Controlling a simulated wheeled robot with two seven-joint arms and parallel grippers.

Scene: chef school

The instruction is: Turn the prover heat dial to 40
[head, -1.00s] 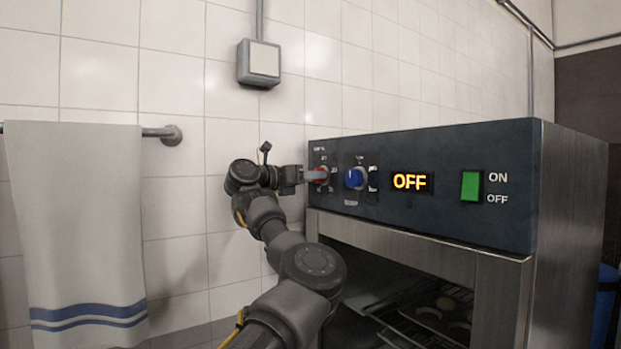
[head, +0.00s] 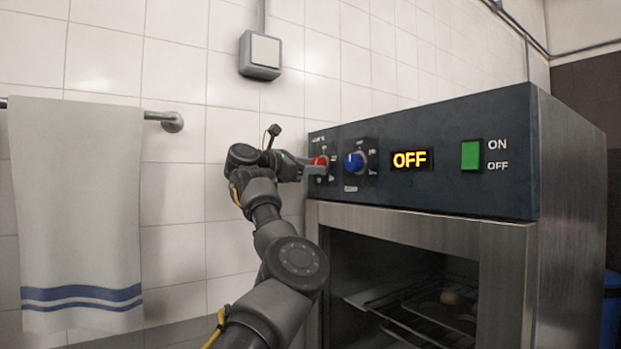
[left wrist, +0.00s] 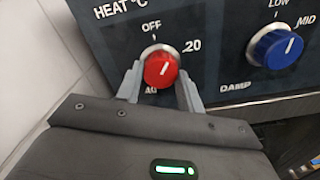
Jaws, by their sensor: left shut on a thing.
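The red heat dial (head: 320,162) is at the left end of the prover's dark front panel. In the left wrist view the dial (left wrist: 161,69) sits under "HEAT °C", with OFF above it, 20 to its right and a partly covered 40 below. Its white mark slants between upper right and lower left; I cannot tell which end is the pointer. My left gripper (left wrist: 160,88) is shut on the dial, with one grey finger on each side. In the head view the left gripper (head: 311,168) reaches it from the left. My right gripper is not in view.
The blue damp dial (head: 354,162) is close on the right. The display (head: 409,159) reads OFF, and a green switch (head: 471,155) is beyond it. Below is the dark prover chamber with racks. A towel (head: 80,200) hangs on a rail at left; a tiled wall is behind.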

